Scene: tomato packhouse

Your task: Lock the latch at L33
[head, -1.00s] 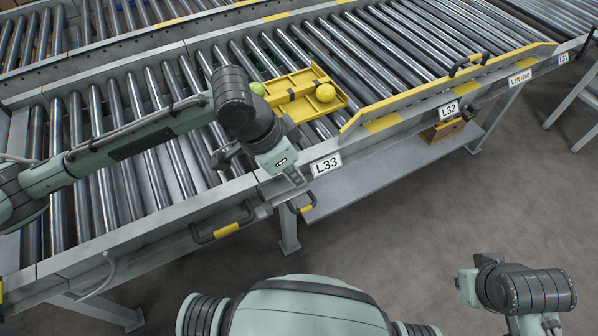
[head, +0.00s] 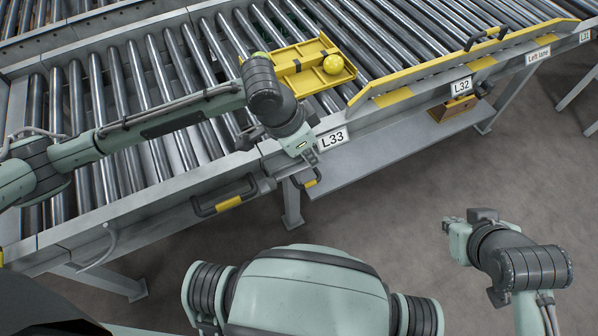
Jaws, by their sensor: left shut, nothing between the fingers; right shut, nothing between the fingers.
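The L33 label (head: 332,139) is a white plate on the near side rail of the roller conveyor. A small black and yellow handle (head: 312,184), which looks like the latch, hangs below and left of that label. My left gripper (head: 312,158) is shut and empty, pointing down just above this handle. I cannot tell whether it touches the handle. The gripper and wrist hide part of the rail there. My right gripper (head: 448,227) is shut and empty over the floor at the right, well away from the conveyor.
A larger black handle with a yellow grip (head: 229,203) sits left on the rail. A yellow guard bar (head: 440,72) runs right, above the L32 label (head: 461,86). Floor in front is clear.

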